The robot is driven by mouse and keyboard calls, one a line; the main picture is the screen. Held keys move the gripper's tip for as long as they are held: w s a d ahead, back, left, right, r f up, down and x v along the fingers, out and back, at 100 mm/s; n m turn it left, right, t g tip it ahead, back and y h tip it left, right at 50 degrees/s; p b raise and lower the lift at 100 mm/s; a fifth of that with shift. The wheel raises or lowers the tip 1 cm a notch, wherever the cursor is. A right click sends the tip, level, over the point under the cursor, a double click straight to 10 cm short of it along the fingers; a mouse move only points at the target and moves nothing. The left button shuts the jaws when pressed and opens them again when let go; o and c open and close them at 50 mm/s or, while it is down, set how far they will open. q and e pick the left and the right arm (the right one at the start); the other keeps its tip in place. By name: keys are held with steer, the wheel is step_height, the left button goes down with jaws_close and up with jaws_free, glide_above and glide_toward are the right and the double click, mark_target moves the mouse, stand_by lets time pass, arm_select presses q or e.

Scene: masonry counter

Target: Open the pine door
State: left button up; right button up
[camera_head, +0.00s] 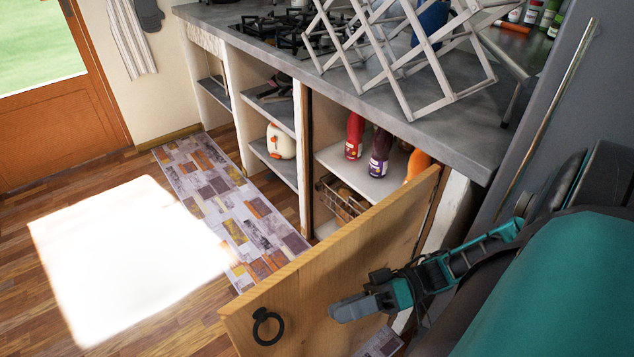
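The pine door (345,255) is a light wooden cabinet door under the counter. It stands swung outward from the cabinet, with shelf contents showing behind it. A dark ring handle (267,326) sits near its free left edge, on the face toward me. My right gripper (345,308) is in front of this face, to the right of the ring and apart from it. Its fingers are seen side-on and overlap, so whether they are open or shut does not show. Whether it touches the door is unclear. My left gripper is out of view.
Inside the cabinet are a red bottle (355,136), a purple bottle (379,153) and a wire basket (342,197). A white folding rack (405,60) stands on the grey counter (455,128). A patterned rug (236,215) lies on the floor left of the door.

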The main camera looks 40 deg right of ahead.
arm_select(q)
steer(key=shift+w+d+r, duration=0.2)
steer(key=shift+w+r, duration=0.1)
arm_select(e)
steer(key=v, duration=0.2)
steer(key=shift+s+d, duration=0.1)
steer(key=shift+d, duration=0.2)
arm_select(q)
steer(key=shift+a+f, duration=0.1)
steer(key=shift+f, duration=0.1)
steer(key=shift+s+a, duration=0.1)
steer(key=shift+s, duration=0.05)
arm_select(e)
steer(key=shift+s+a, duration=0.1)
steer(key=shift+a, duration=0.05)
